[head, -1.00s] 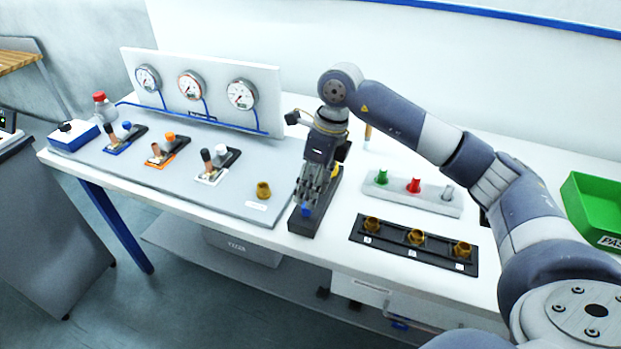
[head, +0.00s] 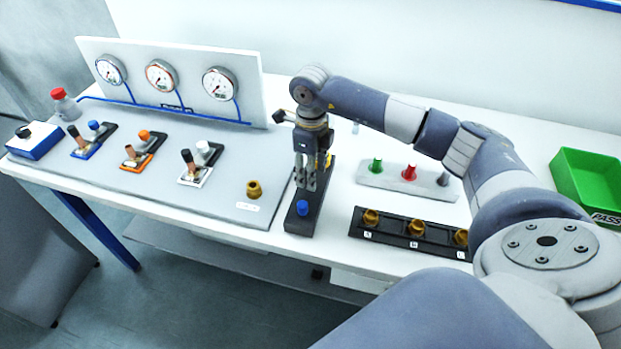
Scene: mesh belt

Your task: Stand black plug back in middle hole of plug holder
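The plug holder (head: 301,223) is a long dark block on the bench, running from front to back. A blue plug (head: 303,208) stands in its front end. My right gripper (head: 305,187) points down over the middle of the holder, just behind the blue plug. Its fingers are close together and hide the middle hole. I cannot make out the black plug; if it is between the fingers, it is too dark and small to tell. A bit of yellow (head: 328,160) shows behind the gripper at the back of the holder. My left gripper is out of view.
A panel with gauges (head: 160,76) and several valve levers stands left. A brass fitting (head: 254,190) is left of the holder. To the right are a black strip with brass sockets (head: 390,238), a grey rack with coloured plugs (head: 385,182) and a green tray (head: 590,180).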

